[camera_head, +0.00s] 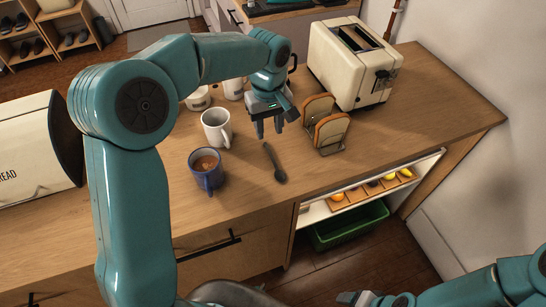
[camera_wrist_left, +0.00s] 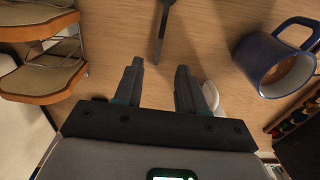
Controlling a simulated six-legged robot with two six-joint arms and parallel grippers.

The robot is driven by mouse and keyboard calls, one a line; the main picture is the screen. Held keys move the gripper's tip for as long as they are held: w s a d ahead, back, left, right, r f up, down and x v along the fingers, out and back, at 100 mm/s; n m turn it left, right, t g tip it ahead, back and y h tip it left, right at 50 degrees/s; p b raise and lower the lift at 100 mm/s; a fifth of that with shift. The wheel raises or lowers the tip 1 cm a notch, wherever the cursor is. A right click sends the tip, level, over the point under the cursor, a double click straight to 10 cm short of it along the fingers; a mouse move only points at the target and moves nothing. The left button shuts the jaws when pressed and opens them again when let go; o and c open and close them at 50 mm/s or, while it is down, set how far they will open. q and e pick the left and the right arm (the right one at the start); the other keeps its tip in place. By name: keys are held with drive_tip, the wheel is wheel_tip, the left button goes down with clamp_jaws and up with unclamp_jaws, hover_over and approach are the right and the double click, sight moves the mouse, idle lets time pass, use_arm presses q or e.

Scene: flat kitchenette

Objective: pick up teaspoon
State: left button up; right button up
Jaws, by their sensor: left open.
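The dark teaspoon (camera_head: 274,163) lies on the wooden counter, its bowl toward the front edge. My left gripper (camera_head: 269,132) is open and empty, pointing down over the counter just behind the handle end.
A blue mug (camera_head: 206,178) with a brown drink and a white mug (camera_head: 216,138) stand left of the teaspoon. A rack with toast (camera_head: 330,133) and a cream toaster (camera_head: 352,70) stand to its right. The counter's front right is clear.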

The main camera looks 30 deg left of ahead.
sight(270, 153)
use_arm(q)
wheel_tip(270, 153, down, 8)
drive_tip(key=shift+s+d+f+p, duration=0.15)
drive_tip(key=shift+f+p, duration=0.1)
drive_tip(key=shift+p, duration=0.35)
clamp_jaws()
